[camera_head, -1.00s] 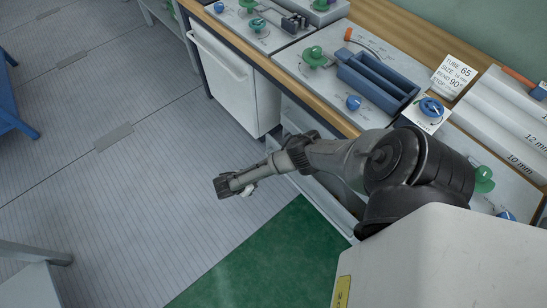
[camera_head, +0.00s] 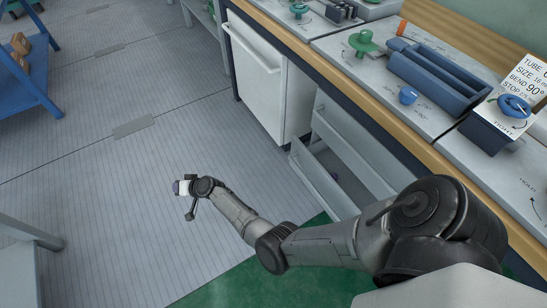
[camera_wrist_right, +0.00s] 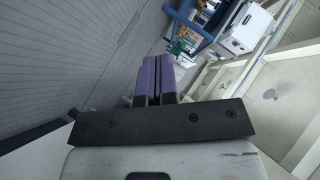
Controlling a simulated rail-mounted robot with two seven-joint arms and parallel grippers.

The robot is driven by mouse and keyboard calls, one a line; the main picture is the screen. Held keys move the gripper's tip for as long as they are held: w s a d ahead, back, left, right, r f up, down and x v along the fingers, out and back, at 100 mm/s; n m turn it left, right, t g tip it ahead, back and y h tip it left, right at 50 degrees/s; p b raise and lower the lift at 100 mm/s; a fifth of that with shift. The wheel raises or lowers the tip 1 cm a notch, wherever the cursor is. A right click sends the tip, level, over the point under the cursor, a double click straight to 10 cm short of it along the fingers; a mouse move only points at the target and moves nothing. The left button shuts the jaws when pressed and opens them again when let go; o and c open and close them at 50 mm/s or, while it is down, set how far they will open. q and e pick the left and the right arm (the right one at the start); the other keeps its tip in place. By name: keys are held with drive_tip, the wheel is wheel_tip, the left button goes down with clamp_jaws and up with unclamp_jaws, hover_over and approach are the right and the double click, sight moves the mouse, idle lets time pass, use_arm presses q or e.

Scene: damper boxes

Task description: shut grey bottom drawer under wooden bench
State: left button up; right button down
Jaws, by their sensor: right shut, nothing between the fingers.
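The grey bottom drawer (camera_head: 322,187) under the wooden-edged bench (camera_head: 385,105) is pulled out, low near the floor. My left gripper is not in view.
A white cabinet (camera_head: 265,75) with a bar handle stands left of the drawers. A green mat (camera_head: 240,285) lies in front. A blue rack (camera_head: 30,85) stands at far left, a grey stand (camera_head: 30,235) at lower left. The floor between is clear.

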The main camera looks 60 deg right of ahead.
drive_tip(key=s+d+f+m+h, duration=0.1)
drive_tip(key=s+d+m+h, duration=0.1)
drive_tip(key=d+m+h, duration=0.55)
drive_tip(key=m+g+h, duration=1)
drive_tip(key=m+g, duration=1.3)
drive_tip(key=m, duration=0.3)
approach(306, 153)
drive_tip(key=b+x, duration=0.3)
drive_tip(key=x, duration=0.4)
drive_tip(key=shift+d, duration=0.15)
drive_tip(key=shift+s+d, duration=0.1)
drive_tip(key=shift+d, duration=0.1)
